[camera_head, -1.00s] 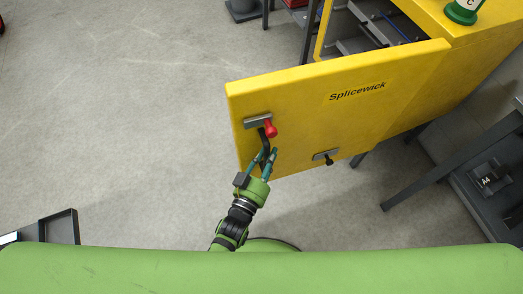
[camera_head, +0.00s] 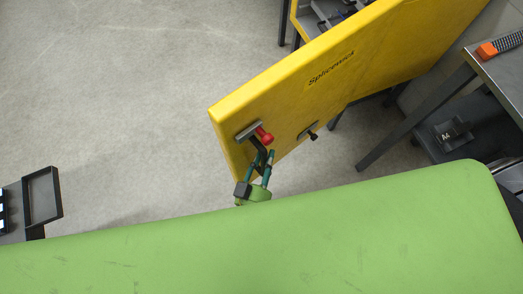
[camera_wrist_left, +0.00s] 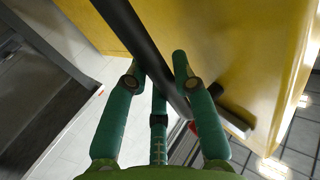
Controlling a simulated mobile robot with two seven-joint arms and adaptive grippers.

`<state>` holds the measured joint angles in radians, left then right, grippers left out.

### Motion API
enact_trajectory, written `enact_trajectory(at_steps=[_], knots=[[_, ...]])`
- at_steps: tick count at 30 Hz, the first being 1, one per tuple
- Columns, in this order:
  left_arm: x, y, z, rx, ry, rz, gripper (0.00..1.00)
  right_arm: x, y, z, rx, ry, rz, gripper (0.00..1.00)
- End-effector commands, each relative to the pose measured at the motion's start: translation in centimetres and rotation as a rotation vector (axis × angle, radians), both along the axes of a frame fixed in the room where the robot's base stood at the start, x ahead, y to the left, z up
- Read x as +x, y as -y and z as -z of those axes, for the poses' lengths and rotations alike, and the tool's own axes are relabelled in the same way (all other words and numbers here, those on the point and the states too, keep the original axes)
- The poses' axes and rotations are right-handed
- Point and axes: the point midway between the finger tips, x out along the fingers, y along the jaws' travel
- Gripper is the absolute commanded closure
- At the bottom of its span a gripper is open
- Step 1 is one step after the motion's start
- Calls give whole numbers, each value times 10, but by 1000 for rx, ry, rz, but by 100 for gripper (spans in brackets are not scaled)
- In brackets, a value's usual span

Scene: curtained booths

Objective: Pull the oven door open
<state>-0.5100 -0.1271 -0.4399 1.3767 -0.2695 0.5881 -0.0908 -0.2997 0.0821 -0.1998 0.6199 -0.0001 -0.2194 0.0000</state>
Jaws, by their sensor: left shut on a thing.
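The yellow oven door (camera_head: 300,85), lettered "Splicewick", stands swung wide open, with its free edge toward the lower left in the head view. A dark handle (camera_head: 257,144) with a red knob (camera_head: 264,138) sits on a grey plate near that edge. My left gripper (camera_head: 265,155) is shut on the dark handle. In the left wrist view, the black handle bar (camera_wrist_left: 128,32) passes between the teal fingers of my left gripper (camera_wrist_left: 160,66), beside the yellow door surface (camera_wrist_left: 235,45). My right gripper is not in view.
A small black-knobbed latch (camera_head: 309,132) is on the door right of the handle. A grey table (camera_head: 500,72) with an orange-handled tool (camera_head: 488,50) stands at right. A black-framed tray (camera_head: 42,195) is at lower left. The floor left of the door is clear.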

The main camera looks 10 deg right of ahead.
Motion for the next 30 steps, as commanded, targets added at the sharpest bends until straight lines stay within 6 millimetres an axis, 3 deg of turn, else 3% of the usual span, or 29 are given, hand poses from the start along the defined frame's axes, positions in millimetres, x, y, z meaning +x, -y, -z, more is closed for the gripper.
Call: enact_trajectory(at_steps=[9, 10, 11, 23, 30], knots=[[1, 5, -5, -6, 9, 5, 100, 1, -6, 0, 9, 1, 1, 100], [2, 5, -5, -6, 9, 5, 62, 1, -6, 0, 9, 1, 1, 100], [2, 5, -5, -6, 9, 5, 50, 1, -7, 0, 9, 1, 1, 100], [-3, 0, -1, -2, 1, 2, 49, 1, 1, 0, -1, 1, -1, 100], [-38, -19, 0, 0, -1, 3, 49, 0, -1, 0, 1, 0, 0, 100]])
